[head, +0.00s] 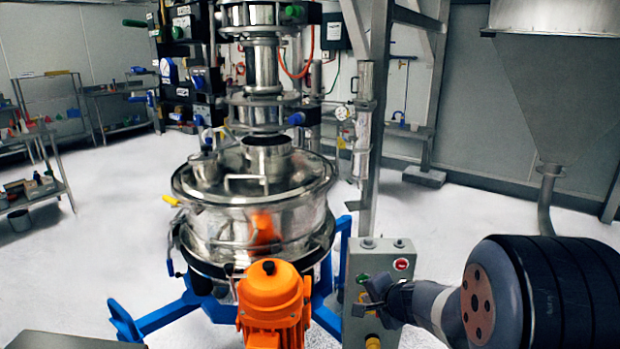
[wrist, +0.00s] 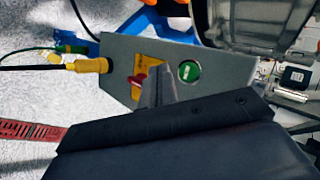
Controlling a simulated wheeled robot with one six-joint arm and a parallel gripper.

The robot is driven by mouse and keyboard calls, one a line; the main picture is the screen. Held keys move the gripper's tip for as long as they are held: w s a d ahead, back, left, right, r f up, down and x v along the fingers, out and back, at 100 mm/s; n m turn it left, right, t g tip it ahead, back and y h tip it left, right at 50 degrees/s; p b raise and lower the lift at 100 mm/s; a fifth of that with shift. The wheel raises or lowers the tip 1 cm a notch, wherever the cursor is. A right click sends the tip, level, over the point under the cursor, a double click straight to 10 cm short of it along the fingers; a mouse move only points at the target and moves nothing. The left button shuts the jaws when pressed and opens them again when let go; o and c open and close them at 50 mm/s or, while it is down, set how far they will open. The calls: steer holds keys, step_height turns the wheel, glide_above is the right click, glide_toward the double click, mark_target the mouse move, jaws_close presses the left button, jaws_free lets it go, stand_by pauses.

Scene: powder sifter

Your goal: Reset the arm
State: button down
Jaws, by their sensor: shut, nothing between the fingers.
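My gripper (head: 368,297) is shut and empty in front of the grey control box (head: 360,325) in the head view. In the wrist view its closed fingers (wrist: 157,80) point at the button face of the same box (wrist: 120,60). A green button (wrist: 190,70) is just right of the fingertips there. A red knob on a yellow plate (wrist: 148,68) is at their left, partly hidden by the fingers. Whether the fingertips touch the box I cannot tell. My arm comes in from the right of the head view.
The steel sifter (head: 262,215) with an orange motor (head: 272,295) stands left of the box on a blue frame (head: 165,317). A grey hopper (head: 565,95) hangs at the right. Cables with a yellow plug (wrist: 90,66) leave the box. Shelves (head: 35,165) stand far left.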

steer(key=s+b, duration=0.2)
steer(key=s, duration=0.4)
steer(key=shift+a, duration=0.2)
steer(key=shift+w+r, duration=0.1)
